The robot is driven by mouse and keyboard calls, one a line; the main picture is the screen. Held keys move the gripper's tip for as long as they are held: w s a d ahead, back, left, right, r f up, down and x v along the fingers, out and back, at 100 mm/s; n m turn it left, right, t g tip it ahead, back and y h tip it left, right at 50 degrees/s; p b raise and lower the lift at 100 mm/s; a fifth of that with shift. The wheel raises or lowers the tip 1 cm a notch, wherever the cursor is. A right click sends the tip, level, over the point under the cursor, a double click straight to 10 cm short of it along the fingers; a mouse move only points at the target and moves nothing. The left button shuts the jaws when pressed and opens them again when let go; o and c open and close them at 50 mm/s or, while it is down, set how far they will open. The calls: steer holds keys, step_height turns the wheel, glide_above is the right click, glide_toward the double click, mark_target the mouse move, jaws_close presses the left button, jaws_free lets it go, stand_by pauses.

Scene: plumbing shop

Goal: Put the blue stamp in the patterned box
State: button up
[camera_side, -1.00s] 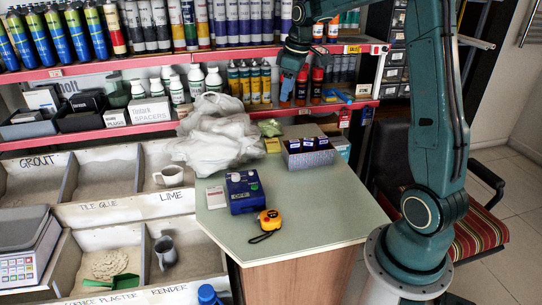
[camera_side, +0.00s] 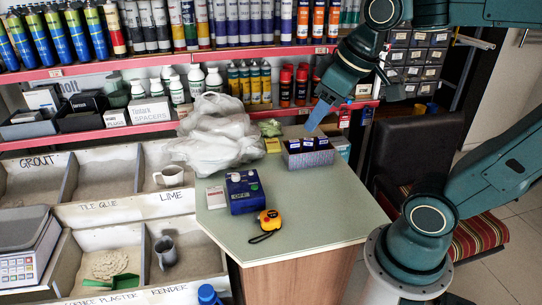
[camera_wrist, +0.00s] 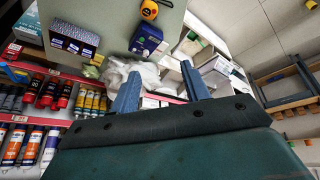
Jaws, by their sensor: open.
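The patterned box (camera_side: 309,160) is an open, speckled box at the back right of the counter, with several small dark-blue packs in it. It also shows at the upper left of the wrist view (camera_wrist: 68,48). A dark-blue block (camera_side: 244,196) with a red spot and a pale knob on top stands nearer the front; it shows in the wrist view (camera_wrist: 146,41) too. I cannot tell whether it is the blue stamp, and see no other clear stamp. My gripper (camera_side: 314,124) is open and empty, its blue fingers above the counter near the patterned box. Its fingers also show in the wrist view (camera_wrist: 160,76).
A yellow tape measure (camera_side: 269,220) lies in front of the block, a small white-and-red box (camera_side: 215,197) to its left. A crumpled plastic bag (camera_side: 215,140) covers the back left. Shelves of cans and bottles stand behind. The counter's right half is clear.

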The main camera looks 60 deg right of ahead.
steer(key=s+a+f, duration=0.2)
steer(key=s, duration=0.3)
steer(key=shift+s+m+t, duration=0.15)
steer(key=shift+m+t, duration=0.15)
steer(key=shift+f, duration=0.1)
stand_by(0.9)
